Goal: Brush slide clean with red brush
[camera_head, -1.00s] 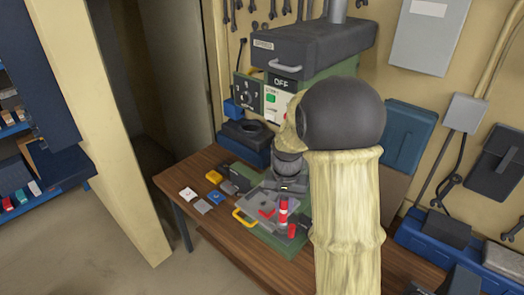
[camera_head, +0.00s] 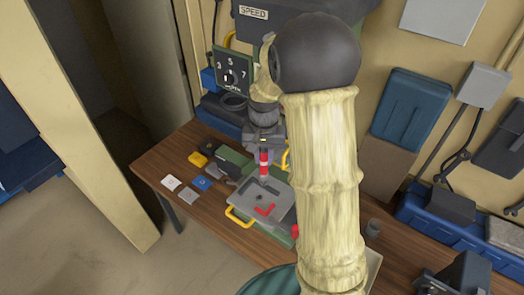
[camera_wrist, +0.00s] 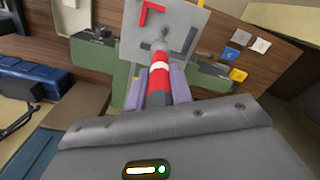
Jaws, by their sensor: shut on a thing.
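The red brush (camera_head: 264,160), a red stick with a white band, is upright in my gripper (camera_head: 264,147). My gripper is shut on it; the wrist view shows the brush (camera_wrist: 160,79) between the fingers (camera_wrist: 160,92). The slide looks to be the grey plate (camera_head: 276,193) with a yellow handle (camera_head: 239,217), on a green base (camera_head: 277,234). The plate also shows in the wrist view (camera_wrist: 187,20), with a red and a dark L-shaped mark. The brush's lower end is over the plate's back part; I cannot tell whether it touches. A small dark spot is on the plate.
The wooden bench (camera_head: 157,158) has small white, grey, blue and yellow blocks (camera_head: 187,184) left of the slide. A panel with a dial (camera_head: 231,77) stands behind. A blue tray (camera_head: 470,235) is at right. My arm hides the bench right of the slide.

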